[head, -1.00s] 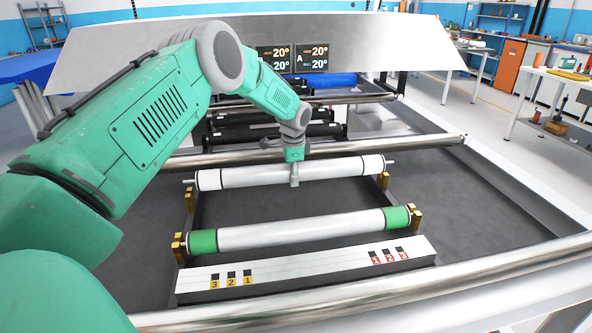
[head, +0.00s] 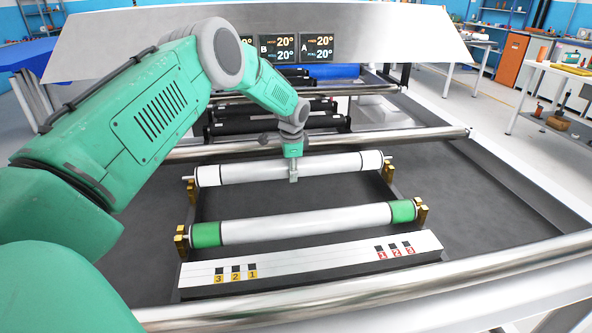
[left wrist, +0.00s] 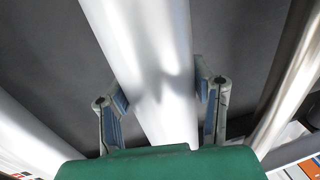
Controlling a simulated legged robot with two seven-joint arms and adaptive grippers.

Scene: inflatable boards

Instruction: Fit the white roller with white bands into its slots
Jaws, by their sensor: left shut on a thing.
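The white roller with white bands (head: 245,172) lies across the frame at the back, with a thin dark ring inside each white end. My left gripper (head: 293,177) is shut on it near its middle. In the left wrist view the two fingers (left wrist: 160,105) stand on either side of the white roller (left wrist: 140,50). Its slots are brass brackets: one at the left (head: 192,192) and one at the right (head: 388,172). The roller's ends are at these brackets; I cannot tell whether they are fully seated. My right gripper is not in view.
A white roller with green bands (head: 300,223) rests in front in its own brass brackets. A white numbered strip (head: 320,256) lies in front of it. Metal bars cross the front (head: 400,290) and behind (head: 400,139). A display panel stands at the back.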

